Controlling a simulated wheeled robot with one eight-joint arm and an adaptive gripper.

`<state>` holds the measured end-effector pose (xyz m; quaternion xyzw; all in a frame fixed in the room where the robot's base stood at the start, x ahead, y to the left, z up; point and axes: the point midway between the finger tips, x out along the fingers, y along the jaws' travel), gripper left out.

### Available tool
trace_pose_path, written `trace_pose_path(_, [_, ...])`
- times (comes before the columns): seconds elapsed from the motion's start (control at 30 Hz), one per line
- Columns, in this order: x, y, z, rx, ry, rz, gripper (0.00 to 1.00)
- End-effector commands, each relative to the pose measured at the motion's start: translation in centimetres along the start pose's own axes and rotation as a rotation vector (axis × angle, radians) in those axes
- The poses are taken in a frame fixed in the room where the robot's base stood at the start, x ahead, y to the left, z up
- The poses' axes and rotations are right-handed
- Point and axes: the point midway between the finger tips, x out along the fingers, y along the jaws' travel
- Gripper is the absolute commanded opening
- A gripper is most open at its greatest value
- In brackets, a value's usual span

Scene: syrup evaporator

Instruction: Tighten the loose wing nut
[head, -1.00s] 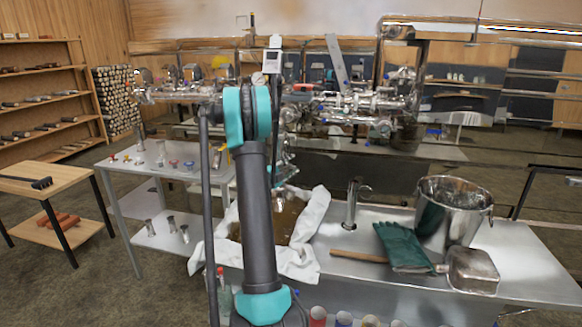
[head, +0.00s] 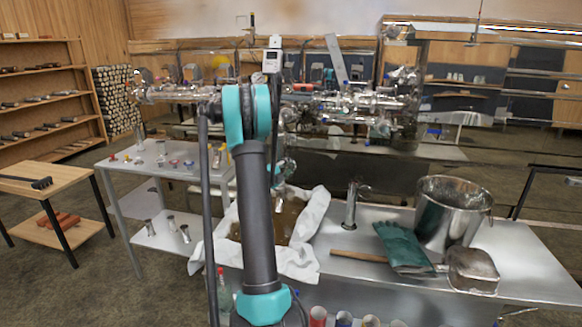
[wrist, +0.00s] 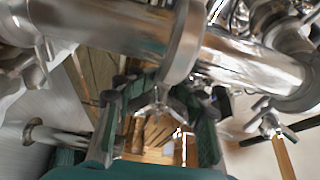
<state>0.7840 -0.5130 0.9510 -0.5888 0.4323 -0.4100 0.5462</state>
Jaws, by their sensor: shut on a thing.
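In the wrist view a shiny steel pipe runs across the top, with a clamp ring (wrist: 186,45) around it. A metal wing nut (wrist: 158,98) sits below the ring, between the two dark green fingers of my gripper (wrist: 158,108). My gripper is shut on this wing nut; the exact finger contact is hard to see. Other winged fasteners show at the left (wrist: 38,68) and at the right (wrist: 268,115), outside the fingers. In the head view my arm covers the gripper, and the held wing nut cannot be made out.
In the head view steel pipework (head: 365,103) crosses behind my arm. A steel bench (head: 520,262) in front carries a bucket (head: 450,212), green gloves (head: 402,246), a tap (head: 352,205) and a cloth-lined tray (head: 308,222). A side table (head: 120,172) with small parts stands left.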

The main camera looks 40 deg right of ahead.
Motion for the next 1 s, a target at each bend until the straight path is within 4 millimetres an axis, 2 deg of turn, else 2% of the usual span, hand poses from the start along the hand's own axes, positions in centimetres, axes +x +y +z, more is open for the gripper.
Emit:
trace_pose_path(0.2, [-0.1, 0.0, 0.0, 0.001, 0.000, 0.000, 0.06])
trace_pose_path(0.23, [-0.1, 0.0, 0.0, 0.001, 0.000, 0.000, 0.36])
trace_pose_path(0.4, [0.0, 0.0, 0.0, 0.000, 0.000, 0.000, 0.56])
trace_pose_path(0.77, [-0.4, 0.0, 0.0, -0.001, -0.001, 0.000, 0.56])
trace_pose_path(0.87, [-1.5, 0.0, 0.1, -0.001, -0.002, 0.000, 0.56])
trace_pose_path(1.0, [-4.1, 0.0, 0.1, -0.001, -0.003, 0.000, 0.56])
